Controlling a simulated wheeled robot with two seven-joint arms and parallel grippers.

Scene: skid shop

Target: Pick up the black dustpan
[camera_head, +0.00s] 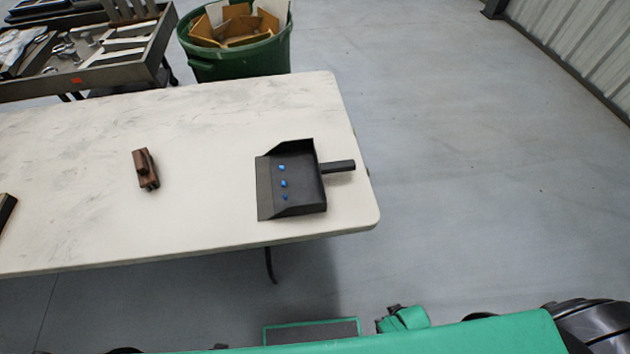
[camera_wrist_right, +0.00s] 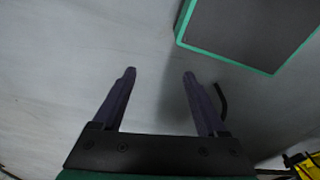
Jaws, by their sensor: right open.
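The black dustpan (camera_head: 305,195) lies on the white table near its right end. Its handle (camera_head: 338,166) points right and reaches close to the table's right edge. Several small blue pieces (camera_head: 283,183) lie in the pan. In the right wrist view my right gripper (camera_wrist_right: 160,72) is open, with nothing between its fingers and grey floor beyond it. The dustpan is not seen in the right wrist view. My left gripper is not in either view.
The white table (camera_head: 215,130) also bears a brown wooden brush or block (camera_head: 146,169) to the left. Behind stand a green bin (camera_head: 240,62) with cardboard and a metal tool cart (camera_head: 125,70). Open floor (camera_head: 470,170) lies right of the table.

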